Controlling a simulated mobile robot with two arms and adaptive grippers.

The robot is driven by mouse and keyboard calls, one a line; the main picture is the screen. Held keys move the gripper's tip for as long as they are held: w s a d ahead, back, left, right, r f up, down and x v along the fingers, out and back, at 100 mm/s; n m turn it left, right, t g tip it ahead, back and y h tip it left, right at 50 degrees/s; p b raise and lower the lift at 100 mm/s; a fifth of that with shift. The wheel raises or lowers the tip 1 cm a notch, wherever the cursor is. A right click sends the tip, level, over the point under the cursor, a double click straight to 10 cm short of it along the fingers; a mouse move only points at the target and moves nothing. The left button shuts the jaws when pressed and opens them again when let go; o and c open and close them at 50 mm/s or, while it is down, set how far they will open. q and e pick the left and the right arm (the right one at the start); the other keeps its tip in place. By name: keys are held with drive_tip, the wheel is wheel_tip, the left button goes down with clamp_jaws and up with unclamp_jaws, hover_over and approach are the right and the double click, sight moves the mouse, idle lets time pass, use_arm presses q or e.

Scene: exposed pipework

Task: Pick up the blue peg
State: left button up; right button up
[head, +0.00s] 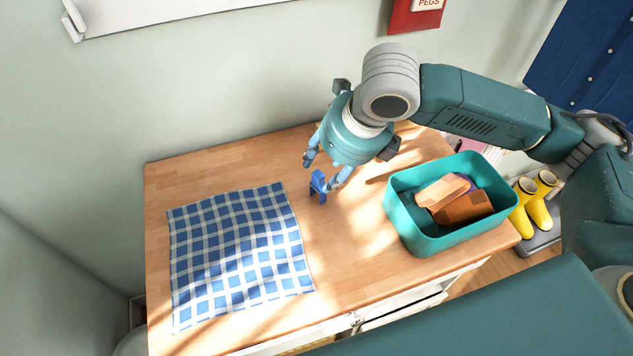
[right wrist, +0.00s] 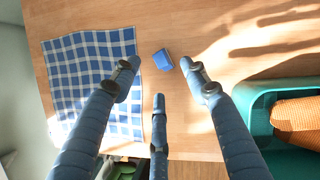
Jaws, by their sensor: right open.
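The blue peg (head: 318,187) stands on the wooden table, just right of the checked cloth in the head view. In the right wrist view the peg (right wrist: 163,60) shows as a small blue block, just beyond the fingertips and between the two side fingers. My right gripper (head: 321,174) is open and empty, pointing down over the peg. Its spread fingers also show in the right wrist view (right wrist: 160,76). One finger partly overlaps the peg's surroundings in the head view; I see no grip on it. My left gripper is out of view.
A blue-and-white checked cloth (head: 240,262) lies on the left of the wooden table (head: 345,255). A wall runs behind. Yellow boots (head: 538,208) stand beyond the table.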

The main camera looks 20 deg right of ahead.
sight(319, 178)
drive_tip(key=shift+x, duration=1)
drive_tip(key=p+x, duration=0.1)
drive_tip(key=x, duration=0.4)
drive_tip(key=shift+s+p, duration=0.1)
drive_tip(key=shift+p, duration=0.2)
drive_tip(key=shift+w+a+f, duration=0.1)
drive_tip(key=shift+w+f, duration=0.1)
drive_tip(key=shift+f, duration=0.3)
drive_tip(key=c, duration=1)
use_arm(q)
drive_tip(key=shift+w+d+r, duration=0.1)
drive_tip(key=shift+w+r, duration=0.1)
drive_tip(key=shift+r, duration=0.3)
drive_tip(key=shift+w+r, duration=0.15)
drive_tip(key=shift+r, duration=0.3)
use_arm(e)
drive_tip(key=shift+r, duration=0.15)
drive_tip(key=shift+c, duration=0.2)
